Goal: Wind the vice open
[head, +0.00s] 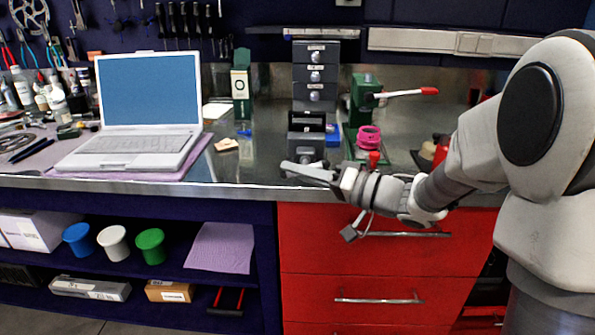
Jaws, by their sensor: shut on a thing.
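The vice (306,135) is a dark grey block with an upright frame, standing at the front of the metal bench top. My gripper (308,171) reaches in from the right, just in front of the vice and at the bench's front edge. Its jaws are shut on the vice handle. The handle is mostly hidden by the fingers, so its angle cannot be told. The gap between the vice jaws is too small to read.
Behind the vice stands a grey drawer stack (315,75). To its right are a green press (364,100) with a red-tipped lever and a pink roll (369,136). A laptop (148,110) lies left. Red drawers (375,260) with bar handles are below my gripper.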

